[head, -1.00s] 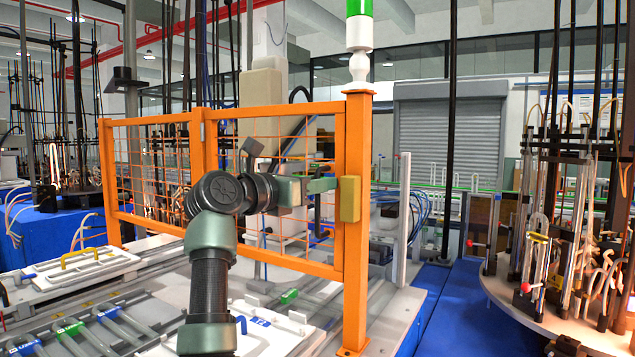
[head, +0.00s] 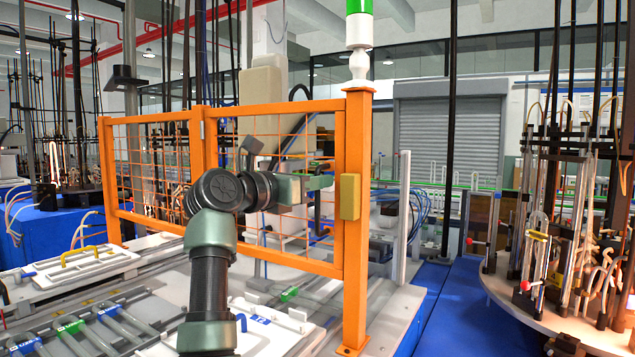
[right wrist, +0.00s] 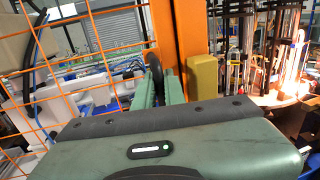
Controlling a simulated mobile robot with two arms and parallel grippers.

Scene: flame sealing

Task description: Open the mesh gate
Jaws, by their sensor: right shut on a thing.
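The orange mesh gate panel (head: 271,110) hangs between a middle upright and the right post (head: 356,270) and looks closed, with its edge against that post. A black handle (head: 317,215) is on the gate near its free edge. My right gripper (head: 322,182) reaches in from the left and its green fingers are shut on the handle. In the right wrist view, the fingers (right wrist: 161,90) close around the black handle (right wrist: 155,66) beside the post (right wrist: 187,30). The fingers partly hide the handle. My left gripper is not in view.
A yellow box (head: 349,197) sits on the post close to my fingers. A second mesh panel (head: 150,170) stands left. White machinery and trays (head: 85,265) lie beneath my arm. A round table with glassware (head: 500,283) stands right, beyond a blue floor strip (head: 432,285).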

